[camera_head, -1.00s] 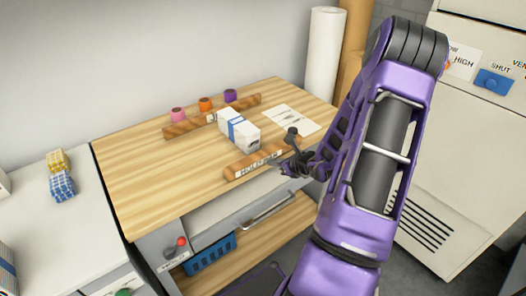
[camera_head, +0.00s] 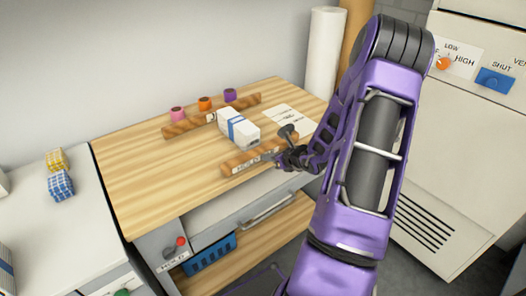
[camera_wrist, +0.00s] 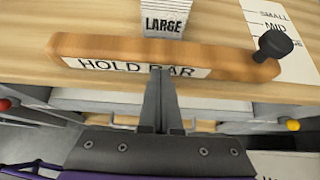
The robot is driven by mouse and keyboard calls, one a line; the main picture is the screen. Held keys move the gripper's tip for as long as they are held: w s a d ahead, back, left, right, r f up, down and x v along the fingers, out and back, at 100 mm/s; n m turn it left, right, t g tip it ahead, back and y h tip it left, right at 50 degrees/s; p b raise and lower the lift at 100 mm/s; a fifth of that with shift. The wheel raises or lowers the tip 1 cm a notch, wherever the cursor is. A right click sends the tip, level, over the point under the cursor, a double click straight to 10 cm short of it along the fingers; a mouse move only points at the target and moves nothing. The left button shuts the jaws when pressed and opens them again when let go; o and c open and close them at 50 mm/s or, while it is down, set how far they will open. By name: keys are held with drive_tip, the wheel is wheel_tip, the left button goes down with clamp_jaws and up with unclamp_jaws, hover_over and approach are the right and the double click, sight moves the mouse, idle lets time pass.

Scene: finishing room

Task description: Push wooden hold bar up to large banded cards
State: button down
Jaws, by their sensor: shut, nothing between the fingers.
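The wooden hold bar (camera_head: 238,166) lies near the front edge of the wooden worktop, its "HOLD BAR" label facing me. It crosses the wrist view (camera_wrist: 215,55), with a dark knob (camera_wrist: 273,44) at its right end. The large banded cards (camera_head: 238,129), a white block with a blue band, lie just behind the bar. Their "LARGE" end shows in the wrist view (camera_wrist: 163,22). Any gap between bar and cards is very small; I cannot tell if they touch. My gripper (camera_wrist: 161,72) is shut and empty, its fingertips at the bar's near face, covering the label's middle.
A second wooden bar (camera_head: 185,128) lies behind the cards, with pink (camera_head: 178,114), orange (camera_head: 204,104) and purple (camera_head: 230,95) rolls beyond it. A printed sheet (camera_head: 290,118) lies to the right. Yellow and blue checked blocks (camera_head: 61,186) stand on the left counter.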

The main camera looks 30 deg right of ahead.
sight(260, 148)
drive_tip(key=shift+w, duration=0.75)
drive_tip(key=shift+w+a, duration=0.1)
drive_tip(key=shift+w+a+b, duration=0.15)
drive_tip(key=shift+w+b, duration=0.55)
drive_tip(key=shift+w, duration=1.2)
drive_tip(key=shift+w, duration=0.85)
drive_tip(key=shift+p+v, duration=0.65)
drive_tip(key=shift+v, duration=2.3)
drive_tip(key=shift+s+f, duration=0.1)
drive_tip(key=shift+f, duration=0.05)
